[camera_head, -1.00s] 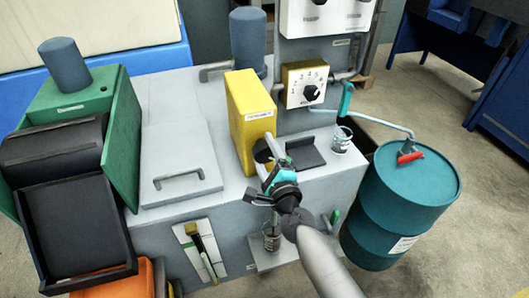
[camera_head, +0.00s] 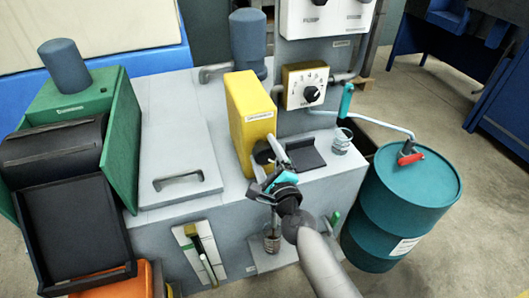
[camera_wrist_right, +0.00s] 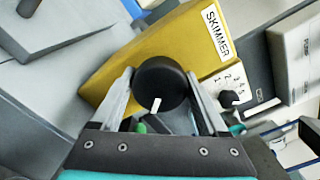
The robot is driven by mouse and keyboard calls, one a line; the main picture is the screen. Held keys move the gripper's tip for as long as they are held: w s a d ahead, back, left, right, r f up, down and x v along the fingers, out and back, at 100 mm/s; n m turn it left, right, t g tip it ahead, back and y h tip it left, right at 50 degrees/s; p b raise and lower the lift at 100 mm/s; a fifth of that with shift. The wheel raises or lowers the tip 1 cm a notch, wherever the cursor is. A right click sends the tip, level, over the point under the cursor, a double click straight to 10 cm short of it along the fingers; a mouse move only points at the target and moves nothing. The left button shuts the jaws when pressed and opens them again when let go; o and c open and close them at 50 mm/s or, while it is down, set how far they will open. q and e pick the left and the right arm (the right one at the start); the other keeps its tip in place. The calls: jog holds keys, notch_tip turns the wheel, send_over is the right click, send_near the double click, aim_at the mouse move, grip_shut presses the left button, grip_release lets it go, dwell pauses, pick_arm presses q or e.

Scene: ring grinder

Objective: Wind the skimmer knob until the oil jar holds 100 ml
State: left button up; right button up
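The black skimmer knob (camera_wrist_right: 158,80) with a white mark sits on the yellow skimmer box (camera_head: 250,110). The knob also shows in the head view (camera_head: 262,153). My right gripper (camera_wrist_right: 160,73) is spread, its fingertips on either side of the knob. Whether they touch it I cannot tell. A clear jar (camera_head: 271,240) with brownish contents stands on the low shelf below my right gripper. Another clear jar (camera_head: 341,141) stands on the grey top under a teal handle. I cannot read a level on either. My left gripper is not in view.
A yellow dial panel (camera_head: 306,86) is right of the skimmer box. A teal drum (camera_head: 400,200) with a red handle stands at the right. A green bin (camera_head: 122,130) with a black tray is at the left. The grey lid (camera_head: 180,150) is clear.

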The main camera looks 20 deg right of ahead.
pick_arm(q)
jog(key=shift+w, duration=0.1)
pick_arm(e)
jog(key=o, duration=0.3)
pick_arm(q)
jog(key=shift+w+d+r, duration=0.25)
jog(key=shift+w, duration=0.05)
pick_arm(e)
jog(key=s, duration=1.5)
jog(key=shift+s+d, duration=0.15)
jog(key=shift+d, duration=0.1)
